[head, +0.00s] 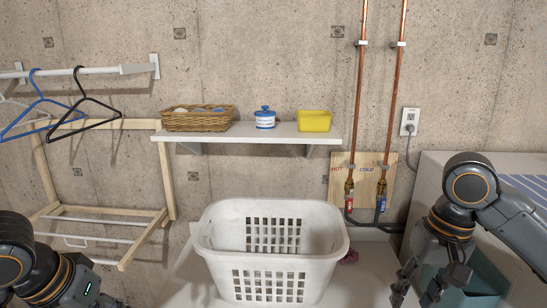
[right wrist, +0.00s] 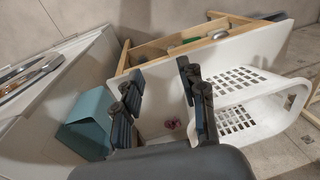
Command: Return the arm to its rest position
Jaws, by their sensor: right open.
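My right arm comes in from the right in the head view. My right gripper (head: 416,290) hangs low beside the white laundry basket, apart from it, with its fingers spread and nothing between them. In the right wrist view my right gripper (right wrist: 160,74) also shows open and empty, with the white basket to its right. My left arm shows at the bottom left corner of the head view; its fingers are out of the picture.
A white laundry basket (head: 270,238) stands on a white surface. Valves on copper pipes (head: 358,110) and a shelf (head: 250,132) are behind. A teal bin (right wrist: 88,125) is near my right gripper. A wooden rack (head: 48,170) is left.

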